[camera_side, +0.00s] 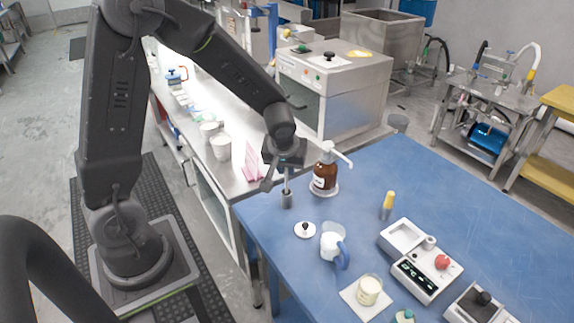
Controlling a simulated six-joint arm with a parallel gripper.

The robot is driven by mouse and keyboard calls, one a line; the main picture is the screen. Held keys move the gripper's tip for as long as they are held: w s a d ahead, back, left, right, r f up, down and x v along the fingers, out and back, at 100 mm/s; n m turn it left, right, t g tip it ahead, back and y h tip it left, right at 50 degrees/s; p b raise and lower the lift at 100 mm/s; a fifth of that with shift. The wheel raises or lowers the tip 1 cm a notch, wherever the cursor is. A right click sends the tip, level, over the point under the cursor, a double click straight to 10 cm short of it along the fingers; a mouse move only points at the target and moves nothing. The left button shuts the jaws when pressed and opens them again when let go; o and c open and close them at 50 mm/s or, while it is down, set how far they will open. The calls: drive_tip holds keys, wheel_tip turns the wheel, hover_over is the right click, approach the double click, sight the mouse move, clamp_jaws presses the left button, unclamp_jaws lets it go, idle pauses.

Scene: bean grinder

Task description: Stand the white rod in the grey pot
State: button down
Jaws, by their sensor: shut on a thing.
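My gripper (285,165) is shut on a thin pale rod (286,181), which I take for the white rod. The rod hangs about upright below the fingers, and its upper part is hidden by them. A small grey pot (287,201) stands on the blue table near its left corner, directly under my gripper. The rod's lower end meets the pot's mouth in this view. I cannot tell whether it is inside the pot or just above or behind it.
A brown pump bottle (325,175) stands close to the right of the gripper. A white disc with a black knob (305,230) and a blue-handled mug (332,242) are in front. A yellow-topped grey holder (388,206) and white device (420,262) are further right. The back right table is clear.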

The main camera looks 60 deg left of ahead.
drive_tip(key=shift+f, duration=2.1)
idle(3.1)
drive_tip(key=shift+c, duration=2.4)
unclamp_jaws()
drive_tip(key=shift+r, duration=3.5)
